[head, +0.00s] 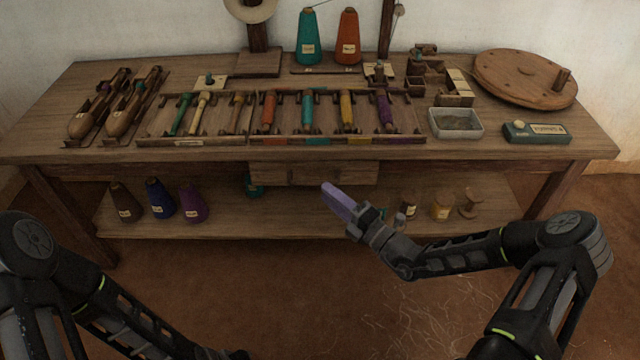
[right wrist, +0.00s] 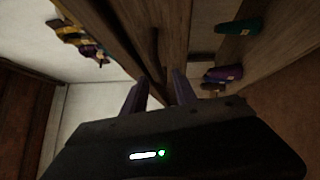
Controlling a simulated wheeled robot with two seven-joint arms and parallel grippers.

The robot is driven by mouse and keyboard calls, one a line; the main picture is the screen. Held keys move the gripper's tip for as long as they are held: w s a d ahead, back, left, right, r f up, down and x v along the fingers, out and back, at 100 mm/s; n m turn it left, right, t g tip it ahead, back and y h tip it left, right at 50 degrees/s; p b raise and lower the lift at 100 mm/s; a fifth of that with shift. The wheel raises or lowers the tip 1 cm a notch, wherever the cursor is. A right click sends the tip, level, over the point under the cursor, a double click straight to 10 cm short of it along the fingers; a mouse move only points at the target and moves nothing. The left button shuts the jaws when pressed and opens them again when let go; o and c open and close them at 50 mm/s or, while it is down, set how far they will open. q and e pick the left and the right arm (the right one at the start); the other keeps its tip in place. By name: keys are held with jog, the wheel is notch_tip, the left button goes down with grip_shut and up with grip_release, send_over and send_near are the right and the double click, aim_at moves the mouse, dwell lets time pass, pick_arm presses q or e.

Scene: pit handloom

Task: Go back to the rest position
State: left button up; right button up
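My right gripper (head: 335,194) hangs in front of the wooden workbench (head: 210,158), below its top edge, with its purple fingers pointing up and left. In the right wrist view the two fingers of that gripper (right wrist: 158,88) stand apart with nothing between them. It looks clear of the bench in the head view. My left arm comes in at the lower left and runs down to the bottom edge; its gripper fingers are not visible.
The bench top holds shuttles (head: 92,118), a tray of bobbins (head: 335,138), thread cones (head: 347,38), a metal tray (head: 455,124), a green box (head: 537,132) and a round wooden wheel (head: 525,76). Cones (head: 160,198) and a spool (head: 469,203) stand on the lower shelf. The floor in front is open.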

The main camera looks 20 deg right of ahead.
jog(key=shift+v, duration=0.9)
